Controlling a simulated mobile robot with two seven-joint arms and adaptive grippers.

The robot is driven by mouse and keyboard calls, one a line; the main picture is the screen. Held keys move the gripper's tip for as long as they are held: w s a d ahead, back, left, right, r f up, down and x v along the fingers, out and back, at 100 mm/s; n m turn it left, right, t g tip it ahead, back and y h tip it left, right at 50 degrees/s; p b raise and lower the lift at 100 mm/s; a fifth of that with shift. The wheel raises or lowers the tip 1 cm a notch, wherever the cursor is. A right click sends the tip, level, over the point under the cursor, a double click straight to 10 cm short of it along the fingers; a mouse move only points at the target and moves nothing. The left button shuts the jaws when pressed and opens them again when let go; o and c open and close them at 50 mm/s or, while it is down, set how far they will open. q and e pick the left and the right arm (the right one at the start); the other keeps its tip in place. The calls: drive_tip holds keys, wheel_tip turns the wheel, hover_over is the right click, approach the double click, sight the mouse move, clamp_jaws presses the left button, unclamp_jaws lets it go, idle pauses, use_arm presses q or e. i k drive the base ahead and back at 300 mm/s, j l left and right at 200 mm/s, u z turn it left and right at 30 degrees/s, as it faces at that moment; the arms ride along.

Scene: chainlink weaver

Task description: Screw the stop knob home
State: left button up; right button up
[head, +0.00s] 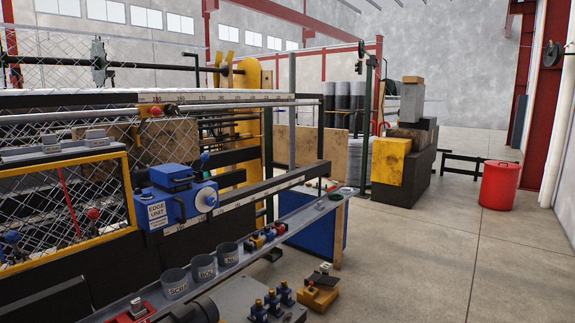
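A small red knob (156,111) sits on a yellow fitting on the numbered scale rail (205,97) of the machine. It looks like the stop knob, but it is too small to tell how far it is screwed in. A blue unit labelled EDGE UNIT (158,214) with a pale round knob (206,198) hangs on the lower rail, right of the yellow-framed mesh guard (129,190). Neither of my grippers can be made out. A dark rounded shape at the bottom edge is cut off, and I cannot tell what it is.
Labelled grey cups (202,268) and small coloured parts (266,237) stand on a narrow shelf (300,221). Blue fittings (272,301) stand on a grey plate below.

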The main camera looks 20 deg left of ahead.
sight(174, 110)
drive_tip(key=u, duration=1.25)
